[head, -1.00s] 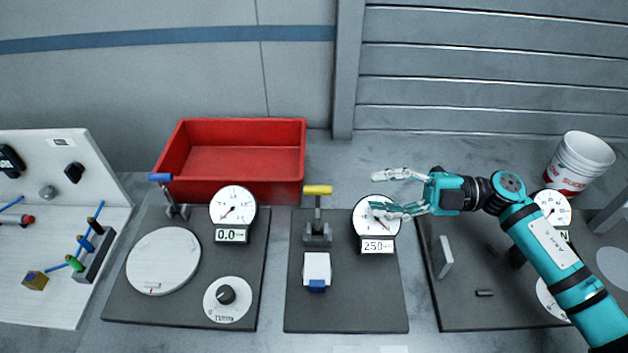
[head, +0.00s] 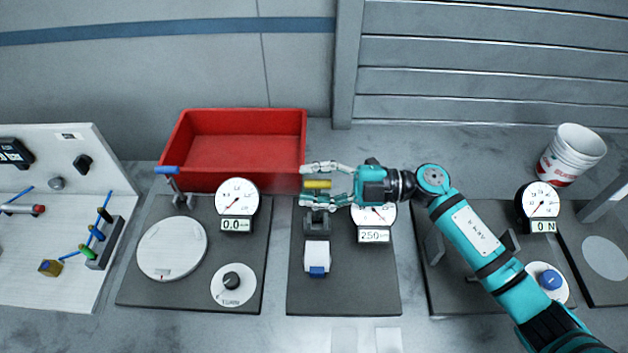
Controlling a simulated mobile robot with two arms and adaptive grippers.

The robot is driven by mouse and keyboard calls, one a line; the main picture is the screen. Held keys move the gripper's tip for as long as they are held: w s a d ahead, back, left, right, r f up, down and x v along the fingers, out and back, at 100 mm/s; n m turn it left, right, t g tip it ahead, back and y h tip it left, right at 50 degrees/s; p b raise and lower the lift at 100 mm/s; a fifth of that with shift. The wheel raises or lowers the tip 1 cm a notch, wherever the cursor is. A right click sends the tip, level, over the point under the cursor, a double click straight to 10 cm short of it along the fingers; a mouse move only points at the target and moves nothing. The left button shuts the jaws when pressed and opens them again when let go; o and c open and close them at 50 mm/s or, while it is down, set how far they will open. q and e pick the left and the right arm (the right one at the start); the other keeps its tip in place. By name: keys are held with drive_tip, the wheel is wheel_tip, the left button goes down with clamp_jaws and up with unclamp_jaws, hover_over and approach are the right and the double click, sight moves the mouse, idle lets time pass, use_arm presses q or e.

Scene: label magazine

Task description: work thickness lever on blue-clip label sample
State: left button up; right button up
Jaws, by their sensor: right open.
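The thickness lever has a yellow handle (head: 317,184) and stands at the back of the middle dark board. My right gripper (head: 325,186) is open, with its two fingers around the yellow handle, one on the far side and one on the near side. I cannot tell if they touch it. The white label sample with a blue clip (head: 317,272) lies in front of the lever's grey base (head: 317,222). The thickness gauge (head: 374,236) reads about 250; its dial is partly hidden by my right gripper. My left gripper is not in view.
A red bin (head: 235,150) stands behind the boards. The left board (head: 140,290) holds a round plate, a blue-handled lever, a dial reading 0.0 and a knob. My right arm spans the right board with its 0 N gauge (head: 541,206). A white bucket (head: 573,152) stands at back right.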

clamp_jaws()
drive_tip(key=shift+s, duration=0.1)
idle(0.3)
